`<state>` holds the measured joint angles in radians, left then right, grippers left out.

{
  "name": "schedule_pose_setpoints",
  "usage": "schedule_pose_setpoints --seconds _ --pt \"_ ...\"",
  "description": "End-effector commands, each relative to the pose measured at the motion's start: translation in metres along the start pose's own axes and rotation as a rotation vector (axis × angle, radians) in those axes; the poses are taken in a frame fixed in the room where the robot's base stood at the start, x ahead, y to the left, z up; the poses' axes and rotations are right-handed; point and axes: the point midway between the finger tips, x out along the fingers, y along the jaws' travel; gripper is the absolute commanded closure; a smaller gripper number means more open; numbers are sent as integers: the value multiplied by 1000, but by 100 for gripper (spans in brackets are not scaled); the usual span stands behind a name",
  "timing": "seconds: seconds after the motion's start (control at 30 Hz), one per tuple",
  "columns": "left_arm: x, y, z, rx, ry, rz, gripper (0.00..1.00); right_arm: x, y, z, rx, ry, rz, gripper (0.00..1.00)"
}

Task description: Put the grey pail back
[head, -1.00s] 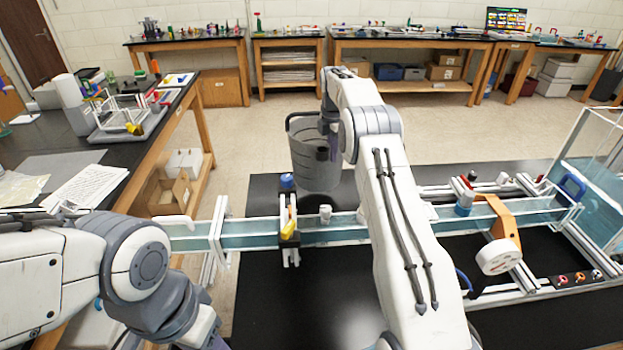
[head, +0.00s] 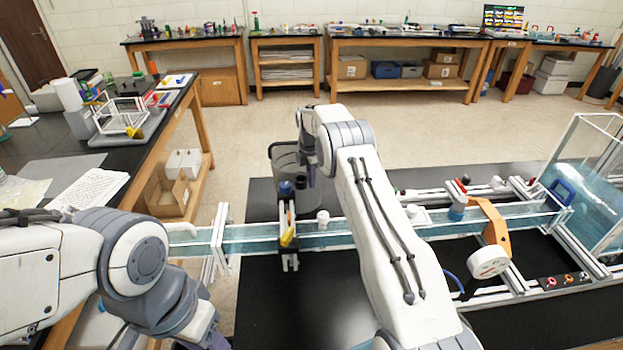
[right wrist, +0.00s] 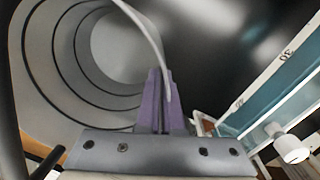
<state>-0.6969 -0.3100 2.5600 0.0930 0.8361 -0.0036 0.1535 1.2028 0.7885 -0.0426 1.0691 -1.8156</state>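The grey pail (head: 284,161) is beyond the clear water channel, at the far edge of the black bench, partly hidden by my right arm. In the right wrist view the pail (right wrist: 45,75) fills the upper left, with dark rings around its wall. My right gripper (right wrist: 162,90) has its purple fingers together at the pail's thin pale handle (right wrist: 150,32), which runs down between them. I cannot tell whether the pail touches the bench.
The water channel (head: 260,238) crosses the bench, with a clamp stand and yellow-handled part (head: 287,237) near the pail. A glass tank (head: 590,185) and orange bracket (head: 494,225) stand at right. The front of the black bench (head: 300,300) is clear.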

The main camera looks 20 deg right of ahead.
Motion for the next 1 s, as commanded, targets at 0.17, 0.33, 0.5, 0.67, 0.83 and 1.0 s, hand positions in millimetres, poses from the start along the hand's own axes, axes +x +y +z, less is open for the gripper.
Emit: schedule_pose_setpoints --seconds 0.17,0.33,0.5,0.67,0.83,1.0 --pt "2 0 0 0 0 0 50 2 0 0 0 0 0 67" --pt "2 0 0 -1 0 0 50 2 0 0 0 0 0 67" --pt "0 0 0 -1 0 0 50 0 0 0 0 0 0 67" --pt "8 0 0 -1 0 0 50 -15 1 0 0 -1 4 67" --pt "20 -2 1 -3 0 0 50 -49 1 0 -1 -1 5 67" --pt "27 -2 2 -5 0 0 50 -86 1 0 -1 -1 4 67"
